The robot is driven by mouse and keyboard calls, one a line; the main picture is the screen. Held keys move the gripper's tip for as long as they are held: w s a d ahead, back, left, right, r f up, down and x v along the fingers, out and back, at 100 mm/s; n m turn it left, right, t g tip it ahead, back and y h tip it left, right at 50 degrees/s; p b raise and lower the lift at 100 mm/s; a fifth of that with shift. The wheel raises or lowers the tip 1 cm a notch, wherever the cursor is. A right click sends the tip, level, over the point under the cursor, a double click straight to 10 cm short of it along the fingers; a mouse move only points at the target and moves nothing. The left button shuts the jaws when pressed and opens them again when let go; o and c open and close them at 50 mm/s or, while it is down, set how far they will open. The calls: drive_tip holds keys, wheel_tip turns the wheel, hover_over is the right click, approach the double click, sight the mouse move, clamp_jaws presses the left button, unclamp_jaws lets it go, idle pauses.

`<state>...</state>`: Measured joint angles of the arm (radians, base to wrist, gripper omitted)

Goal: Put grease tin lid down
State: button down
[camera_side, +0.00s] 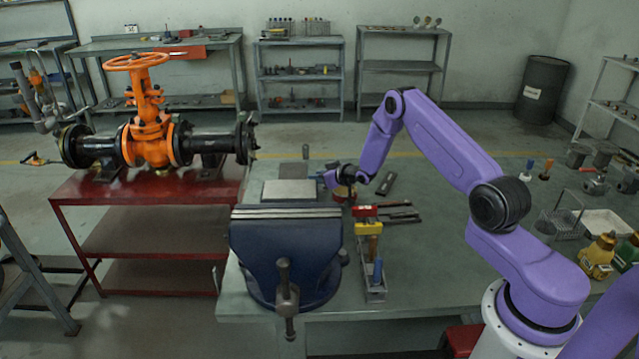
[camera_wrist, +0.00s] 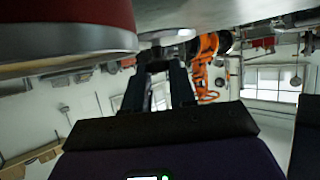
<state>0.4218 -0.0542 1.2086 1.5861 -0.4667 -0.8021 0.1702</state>
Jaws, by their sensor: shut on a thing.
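My gripper (camera_side: 333,178) is low over the workbench, behind the blue vise, beside the small grease tin (camera_side: 344,192). In the wrist view, which is upside down, the fingers (camera_wrist: 163,62) are closed on a thin pale metal piece (camera_wrist: 166,36), which looks like the lid. It is close to the bench surface (camera_wrist: 235,14); I cannot tell whether it touches. The red tin (camera_wrist: 60,22) with a pale metal rim fills the upper left of that view, apart from the fingers. In the side view the lid is too small to make out.
A pale flat plate (camera_side: 290,191) lies left of my gripper, behind the vise (camera_side: 285,255). Dark tools (camera_side: 400,212) and a tool rack (camera_side: 370,265) stand nearer the camera. The orange valve (camera_side: 148,130) stands on a red table.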

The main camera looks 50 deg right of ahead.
drive_tip(key=shift+f, duration=0.95)
drive_tip(key=shift+f, duration=0.2)
drive_tip(key=c, duration=0.9)
unclamp_jaws()
drive_tip(key=shift+r, duration=0.1)
